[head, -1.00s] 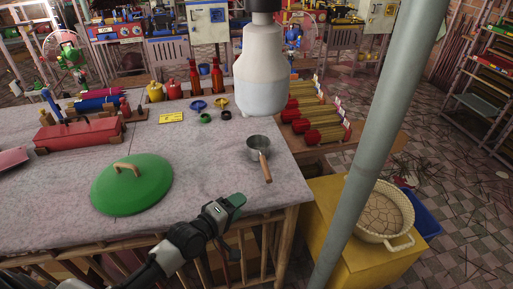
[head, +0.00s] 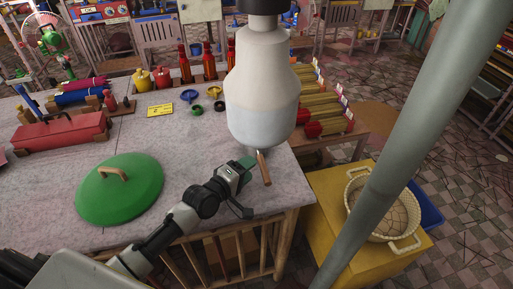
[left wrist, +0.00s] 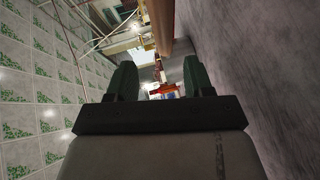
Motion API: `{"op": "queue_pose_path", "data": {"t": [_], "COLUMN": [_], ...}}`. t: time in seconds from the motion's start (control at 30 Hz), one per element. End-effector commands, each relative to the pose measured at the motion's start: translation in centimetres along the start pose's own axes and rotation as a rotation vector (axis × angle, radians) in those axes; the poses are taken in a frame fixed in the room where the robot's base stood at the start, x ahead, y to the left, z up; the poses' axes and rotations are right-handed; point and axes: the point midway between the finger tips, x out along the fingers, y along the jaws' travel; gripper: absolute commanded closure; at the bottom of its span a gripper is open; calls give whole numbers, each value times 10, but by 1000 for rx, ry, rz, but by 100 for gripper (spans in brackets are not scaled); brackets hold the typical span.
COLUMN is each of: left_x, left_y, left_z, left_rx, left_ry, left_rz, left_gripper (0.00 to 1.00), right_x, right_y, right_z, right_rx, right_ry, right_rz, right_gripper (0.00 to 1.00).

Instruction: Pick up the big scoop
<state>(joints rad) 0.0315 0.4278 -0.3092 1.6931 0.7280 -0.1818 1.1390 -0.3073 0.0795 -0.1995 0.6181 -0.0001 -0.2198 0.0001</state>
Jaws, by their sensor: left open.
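The big scoop's wooden handle (head: 264,168) juts over the table's front right corner in the head view. Its metal bowl is almost all hidden behind a white bulb-shaped body. My left gripper (head: 247,184) is open, just left of the handle and close to it. In the left wrist view, the open green fingers (left wrist: 160,78) have nothing between their tips. A brown bar that looks like the handle (left wrist: 161,22) lies ahead of them, close to the right finger. My right gripper is not in view.
The stone-topped table (head: 190,150) holds a green lid (head: 120,190), a red toolbox (head: 60,133) and several bottles. A white bulb-shaped body (head: 262,90) and a grey pole (head: 410,135) block part of the view. A basket (head: 385,208) sits on a yellow cabinet (head: 335,205) at right.

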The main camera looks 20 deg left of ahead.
Motion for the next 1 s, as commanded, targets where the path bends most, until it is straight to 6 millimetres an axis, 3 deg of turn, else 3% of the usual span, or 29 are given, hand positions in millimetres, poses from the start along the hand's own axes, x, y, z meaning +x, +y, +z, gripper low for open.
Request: {"op": "queue_pose_path", "data": {"t": [0.43,0.77,1.0], "left_x": [49,55,54], "left_y": [-4,-5,-5], "left_z": [5,5,5], "left_rx": [1,1,1], "left_ry": [1,0,0], "left_rz": [1,0,0], "left_gripper": [48,48,85], "right_x": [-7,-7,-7], "right_y": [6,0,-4], "right_z": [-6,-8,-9], "right_rx": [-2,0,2], "right_ry": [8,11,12], "right_rz": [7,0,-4], "right_gripper": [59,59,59]}}
